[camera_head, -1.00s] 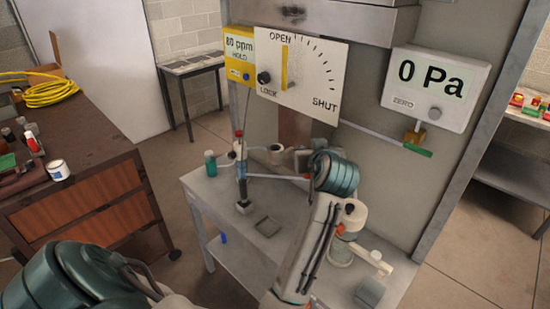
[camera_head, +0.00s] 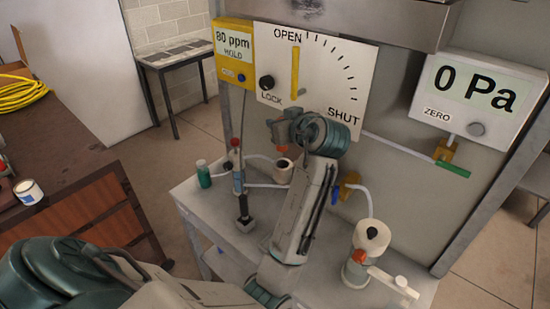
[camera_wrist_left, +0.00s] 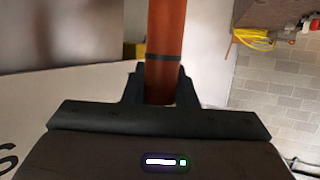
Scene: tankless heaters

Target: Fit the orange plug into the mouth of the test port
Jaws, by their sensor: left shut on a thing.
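My left gripper (camera_head: 281,132) is shut on the orange plug (camera_head: 281,149), whose tip points down below the fingers. In the left wrist view the plug (camera_wrist_left: 165,45) is an orange-red cylinder with a dark band, held between the two dark fingers. A short white cylinder with a dark round mouth (camera_head: 284,173), which looks like the test port, stands just below the plug. The plug appears above this mouth; a small gap or contact cannot be told. My right gripper is not in view.
A red-topped syringe-like tube (camera_head: 237,165) and a green bottle (camera_head: 203,174) stand left of the port. A white cylinder with a side handle (camera_head: 372,237) stands at the right of the bench (camera_head: 205,215). A dial panel (camera_head: 315,65) and gauge (camera_head: 480,92) are behind.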

